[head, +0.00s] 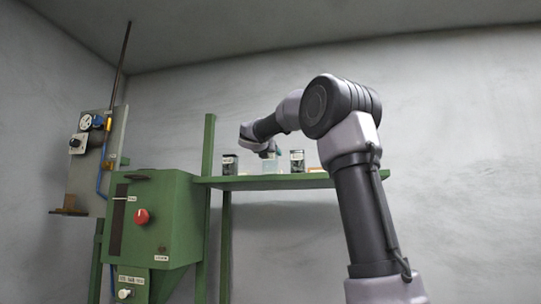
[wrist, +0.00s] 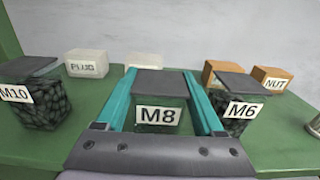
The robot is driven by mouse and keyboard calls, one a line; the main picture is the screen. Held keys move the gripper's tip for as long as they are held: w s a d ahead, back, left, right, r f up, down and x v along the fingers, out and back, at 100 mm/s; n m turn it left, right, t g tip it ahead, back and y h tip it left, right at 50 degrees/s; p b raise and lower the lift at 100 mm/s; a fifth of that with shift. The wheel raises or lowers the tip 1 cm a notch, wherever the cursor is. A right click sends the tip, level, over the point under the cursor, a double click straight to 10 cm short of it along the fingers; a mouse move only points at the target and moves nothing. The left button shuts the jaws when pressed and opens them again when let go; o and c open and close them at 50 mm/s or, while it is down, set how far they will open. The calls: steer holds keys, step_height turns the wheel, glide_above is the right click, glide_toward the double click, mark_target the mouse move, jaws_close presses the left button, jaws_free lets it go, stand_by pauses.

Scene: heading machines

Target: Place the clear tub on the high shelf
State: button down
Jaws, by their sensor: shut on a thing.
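The clear tub (wrist: 160,118), with a dark lid and an M8 label, sits between the two teal fingers of my gripper (wrist: 160,85), which is shut on it. In the head view my gripper (head: 270,153) is over the green high shelf (head: 250,183), and the clear tub (head: 270,166) shows below it, upright at shelf level. I cannot tell whether its base touches the shelf. The tub is between a dark-filled M10 tub (wrist: 38,102) on the left and a dark-filled M6 tub (wrist: 236,105) on the right, apart from both.
Behind stand a white PLUG box (wrist: 87,64), another pale box (wrist: 143,61), an orange box (wrist: 222,68) and an orange NUT box (wrist: 271,78). A metal round object (wrist: 314,126) is at the right. A green machine (head: 150,220) with a red knob stands left of the shelf.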

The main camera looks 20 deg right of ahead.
jaws_free()
steer(key=shift+s, duration=0.1)
steer(key=v, duration=1.2)
steer(key=s+d+f+m+g+y, duration=0.2)
steer(key=s+f+m+g, duration=0.1)
steer(key=s+f+m, duration=0.6)
steer(key=s+d+f+m+g+y, duration=0.1)
steer(key=s+f+m+g+y, duration=0.35)
steer(key=f, duration=0.65)
steer(key=s+a+f+m+y, duration=0.2)
steer(key=s+a+f+m, duration=0.2)
steer(key=s+f+m, duration=0.3)
steer(key=s+a+f+m+y, duration=0.3)
steer(key=s+f+m, duration=0.5)
steer(key=m, duration=0.5)
steer(key=shift+s+a+f, duration=0.3)
steer(key=shift+a+f, duration=0.2)
steer(key=shift+f, duration=0.25)
